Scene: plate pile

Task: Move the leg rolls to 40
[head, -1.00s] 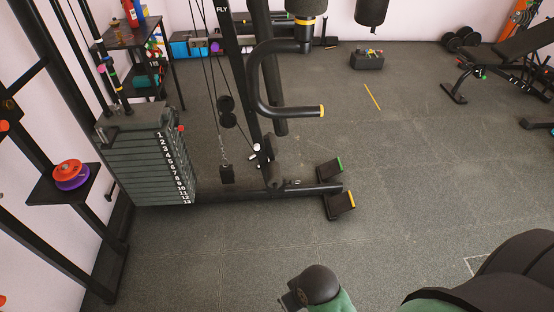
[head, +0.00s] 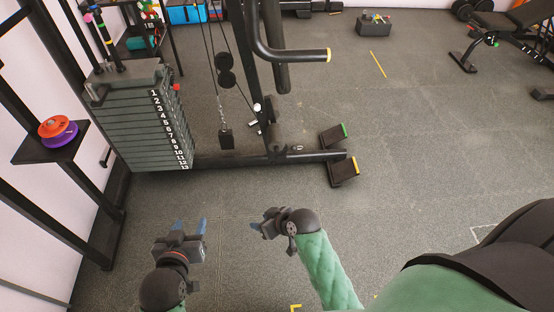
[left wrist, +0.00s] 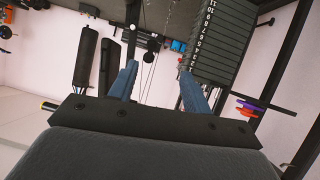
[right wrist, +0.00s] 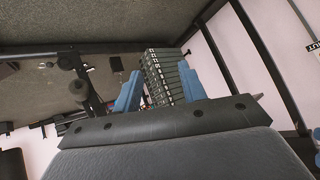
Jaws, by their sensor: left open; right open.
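The machine's weight stack (head: 135,125) stands at the left in the head view, its plates numbered from 1 at the top. A small red knob (head: 177,87) shows at its upper right edge. The stack also shows in the left wrist view (left wrist: 222,40) and the right wrist view (right wrist: 165,80). A long black pad (head: 275,55) hangs beside the machine's upright; I cannot tell whether it is a leg roll. My left gripper (head: 189,225) is open and empty, in front of the stack and apart from it. My right gripper (head: 257,227) is open and empty, farther right.
A black frame with a small shelf (head: 40,152) holding orange and purple discs (head: 57,131) stands left. The machine's base beam (head: 240,160) ends at two foot plates (head: 340,170). A bench (head: 500,35) is at upper right. Floor in the middle right is free.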

